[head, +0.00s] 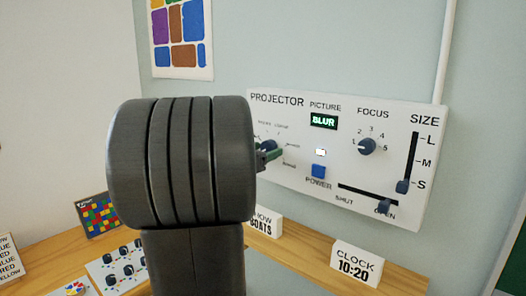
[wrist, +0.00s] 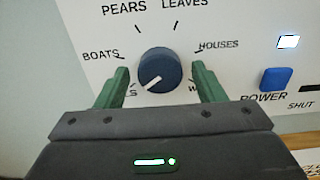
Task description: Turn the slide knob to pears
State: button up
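The slide knob (wrist: 153,62) is a round dark blue dial on the white projector panel. Its white pointer line aims down-left, toward a label mostly hidden by my left finger. PEARS is printed above left of it, BOATS at left, LEAVES above right, HOUSES at right. My gripper (wrist: 160,72) is open, with one green finger on each side of the knob and a visible gap to it on both sides. In the head view my arm hides part of the knob (head: 267,145) and its labels; a green finger shows beside it.
The projector panel (head: 400,115) also has a focus knob (head: 367,146), a size slider (head: 403,186), a shut/open slider (head: 384,206) and a blue power button (head: 318,171). The picture display (head: 323,121) reads BLUR. Cards stand on the wooden ledge below, including a clock card (head: 356,263).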

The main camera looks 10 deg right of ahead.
jog(key=c, duration=0.9)
jog(key=shift+o, duration=0.2)
jog(key=shift+f+b, duration=0.1)
jog(key=shift+b, duration=0.3)
jog(key=shift+m+b, duration=9.9)
jog(key=shift+b, duration=2.3)
